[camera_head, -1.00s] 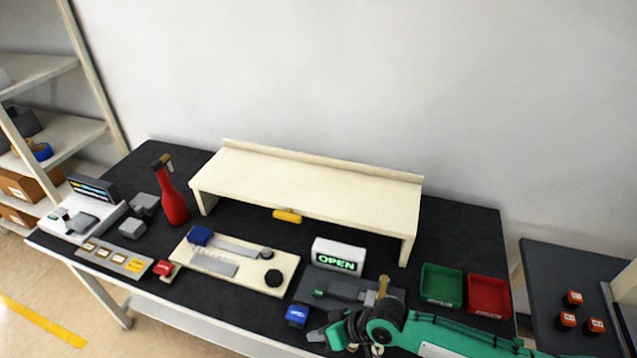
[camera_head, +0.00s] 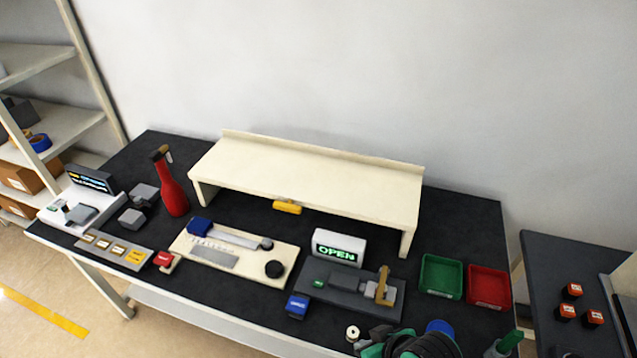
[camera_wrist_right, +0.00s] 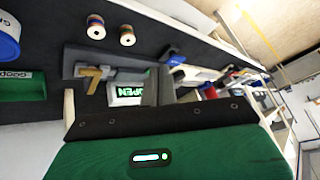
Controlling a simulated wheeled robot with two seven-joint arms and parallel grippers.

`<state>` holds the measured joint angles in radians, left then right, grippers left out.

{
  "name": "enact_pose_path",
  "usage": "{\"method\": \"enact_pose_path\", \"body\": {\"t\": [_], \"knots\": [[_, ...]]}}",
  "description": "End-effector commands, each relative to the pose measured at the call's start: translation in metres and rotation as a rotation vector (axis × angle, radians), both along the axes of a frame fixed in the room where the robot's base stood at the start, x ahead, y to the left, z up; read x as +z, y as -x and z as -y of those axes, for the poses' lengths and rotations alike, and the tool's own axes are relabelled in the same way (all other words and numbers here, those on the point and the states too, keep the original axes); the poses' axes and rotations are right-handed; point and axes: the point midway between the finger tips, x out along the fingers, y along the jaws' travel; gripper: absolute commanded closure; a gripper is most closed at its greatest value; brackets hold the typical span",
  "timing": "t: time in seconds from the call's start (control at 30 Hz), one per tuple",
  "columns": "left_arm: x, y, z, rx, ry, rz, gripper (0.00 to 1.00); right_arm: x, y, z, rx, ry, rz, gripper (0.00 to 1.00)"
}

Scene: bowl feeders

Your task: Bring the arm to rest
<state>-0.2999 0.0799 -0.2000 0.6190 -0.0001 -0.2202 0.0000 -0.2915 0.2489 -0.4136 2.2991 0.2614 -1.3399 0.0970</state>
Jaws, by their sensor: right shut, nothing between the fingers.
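My right arm, green and black, shows at the bottom edge of the head view, in front of the dark bench. My right gripper (camera_head: 368,346) is low there and partly cut off by the frame edge. In the right wrist view its grey fingers (camera_wrist_right: 162,86) are together with nothing held. It is apart from the clamp fixture (camera_head: 345,287) with the tan handle, which also shows in the wrist view (camera_wrist_right: 95,75). My left gripper is not in view.
A cream riser shelf (camera_head: 310,180) spans the back of the bench. An OPEN sign (camera_head: 338,249), a green bin (camera_head: 441,277) and a red bin (camera_head: 488,287) stand near the right side. A small spool (camera_head: 352,333) is close to my gripper.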

Motion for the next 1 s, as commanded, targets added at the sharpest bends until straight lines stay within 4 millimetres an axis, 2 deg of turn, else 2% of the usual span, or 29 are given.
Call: {"method": "enact_pose_path", "body": {"t": [0.1, 0.2, 0.53, 0.6, 0.87, 1.0], "knots": [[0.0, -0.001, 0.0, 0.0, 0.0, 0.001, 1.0, -0.002, 0.02, 0.038, -0.087, 0.079, -0.04, 1.0], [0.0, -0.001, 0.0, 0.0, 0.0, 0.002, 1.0, -0.004, 0.035, 0.066, -0.145, 0.141, -0.075, 1.0], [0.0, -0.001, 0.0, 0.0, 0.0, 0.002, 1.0, -0.006, 0.088, 0.138, -0.297, 0.314, -0.193, 1.0], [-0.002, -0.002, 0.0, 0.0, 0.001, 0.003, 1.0, -0.026, 0.08, 0.135, -0.289, 0.31, -0.195, 1.0], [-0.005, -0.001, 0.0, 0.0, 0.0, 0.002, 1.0, -0.094, 0.066, 0.131, -0.281, 0.313, -0.216, 1.0], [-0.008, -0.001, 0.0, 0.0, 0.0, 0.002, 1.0, -0.145, 0.061, 0.13, -0.276, 0.316, -0.232, 1.0]]}}
